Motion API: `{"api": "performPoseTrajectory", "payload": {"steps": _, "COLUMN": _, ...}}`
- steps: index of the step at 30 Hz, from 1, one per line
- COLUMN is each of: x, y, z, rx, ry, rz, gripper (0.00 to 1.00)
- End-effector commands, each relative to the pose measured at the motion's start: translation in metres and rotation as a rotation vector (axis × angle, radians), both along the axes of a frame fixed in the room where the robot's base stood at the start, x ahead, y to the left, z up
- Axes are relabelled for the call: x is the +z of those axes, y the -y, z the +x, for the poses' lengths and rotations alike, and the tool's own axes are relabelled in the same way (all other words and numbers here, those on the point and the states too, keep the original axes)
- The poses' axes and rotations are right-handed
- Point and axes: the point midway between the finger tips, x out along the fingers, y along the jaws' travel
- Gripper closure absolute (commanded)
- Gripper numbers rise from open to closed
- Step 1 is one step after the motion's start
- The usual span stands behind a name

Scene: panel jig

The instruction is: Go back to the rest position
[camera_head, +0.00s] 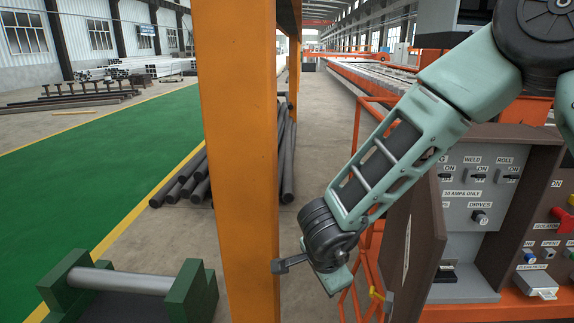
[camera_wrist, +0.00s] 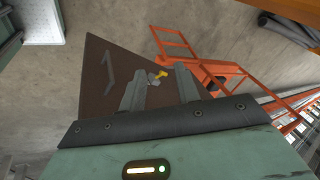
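My arm reaches down from the upper right in the head view, and its wrist end hangs beside the open brown cabinet door (camera_head: 415,240). The fingers cannot be made out there. In the wrist view my gripper (camera_wrist: 158,80) shows two grey fingers with a gap between them, and nothing is held.
An orange post (camera_head: 238,160) stands just left of my wrist. A control panel (camera_head: 480,195) with switches is at the right. Orange railing (camera_wrist: 178,45) runs beside the door. Dark pipes (camera_head: 287,160) lie behind the post, and a green-ended stand (camera_head: 190,290) is at lower left.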

Motion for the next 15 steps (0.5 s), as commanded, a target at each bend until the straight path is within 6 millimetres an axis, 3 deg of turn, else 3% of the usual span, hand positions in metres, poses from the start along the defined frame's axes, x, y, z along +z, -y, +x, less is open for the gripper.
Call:
{"api": "performPoseTrajectory", "payload": {"steps": 4, "x": 0.033, "y": -0.048, "z": -0.012, "rx": 0.418, "ry": 0.136, "rz": 0.114, "gripper": 0.68}}
{"api": "performPoseTrajectory", "payload": {"steps": 8, "x": 0.053, "y": -0.073, "z": -0.056, "rx": 0.796, "ry": 0.157, "rz": 0.150, "gripper": 0.68}}
{"api": "performPoseTrajectory", "payload": {"steps": 11, "x": 0.058, "y": -0.073, "z": -0.103, "rx": 1.079, "ry": 0.117, "rz": 0.129, "gripper": 0.68}}
{"api": "performPoseTrajectory", "payload": {"steps": 15, "x": 0.054, "y": -0.041, "z": -0.170, "rx": 1.428, "ry": -0.010, "rz": 0.027, "gripper": 0.68}}
